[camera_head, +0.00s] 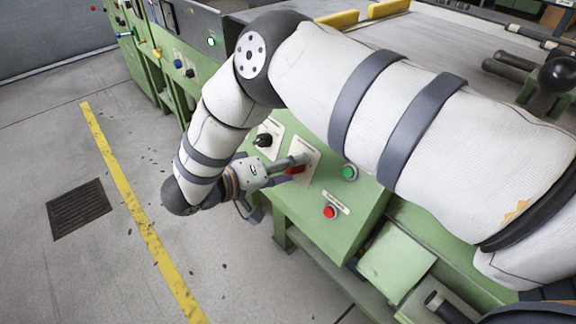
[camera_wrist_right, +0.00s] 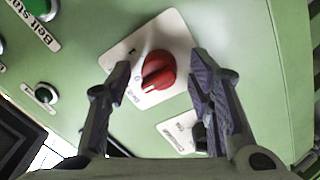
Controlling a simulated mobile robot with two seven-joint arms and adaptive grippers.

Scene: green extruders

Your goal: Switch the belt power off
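The red rotary knob (camera_wrist_right: 158,72) sits on a white plate (camera_wrist_right: 172,32) on the green panel. Its pale pointer line faces the lower part of the picture; the plate's small marks are hard to read. In the head view the knob (camera_head: 295,170) shows partly behind my right gripper (camera_head: 286,168). In the right wrist view that gripper (camera_wrist_right: 160,62) is open, one finger on each side of the knob, with gaps visible on both sides. I cannot tell how far the fingertips are from the panel. My left gripper is not in view.
A black knob (camera_head: 263,140) on its own white plate is beside the red one. A green button (camera_head: 349,172) and a red button (camera_head: 330,211) are on the same panel. A green flap (camera_head: 396,262) lies lower right.

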